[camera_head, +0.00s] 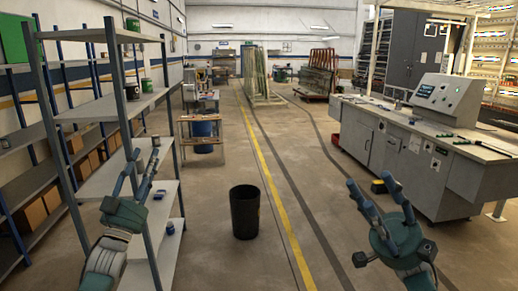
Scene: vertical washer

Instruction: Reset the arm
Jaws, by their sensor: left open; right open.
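My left gripper (138,172) is at the lower left, in front of the metal shelf rack. Its two fingers point up and stand apart, with nothing between them. My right gripper (378,196) is at the lower right, over the open floor short of the grey machine bench. Its fingers point up and to the left, spread apart and empty. Both arms come in from the bottom of the view. No vertical washer can be clearly picked out.
A grey shelf rack (102,112) stands close on the left. A black bin (244,212) stands on the floor between the grippers. A long grey control bench (410,150) runs along the right. The floor along the yellow line (266,170) is clear.

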